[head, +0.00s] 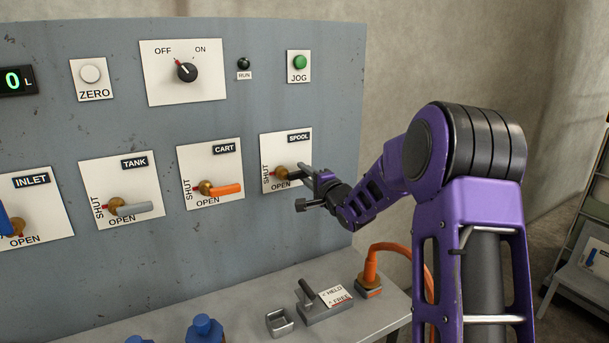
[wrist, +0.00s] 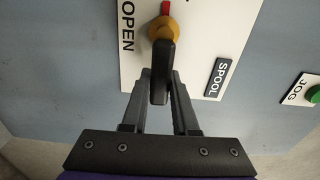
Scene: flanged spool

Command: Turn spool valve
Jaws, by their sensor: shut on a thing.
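The spool valve is on the white plate labelled SPOOL (head: 299,138), at the right end of the panel's lower row. Its brass hub (wrist: 163,28) carries a black handle (wrist: 163,60) and a red pointer tip (wrist: 165,8) on the side opposite the handle. In the head view the handle lies about level, pointing right along the word OPEN. My gripper (wrist: 159,90) is shut on the black handle, one finger on each side. In the head view my gripper (head: 312,186) partly hides the handle's outer end.
To the left are CART (head: 228,188), TANK (head: 133,209) and INLET valves. Above are an OFF/ON knob (head: 186,71) and a green JOG button (head: 299,62). Below, a bench holds a HELD/FREE lever (head: 307,293), an orange cable plug (head: 370,278) and blue items (head: 205,329).

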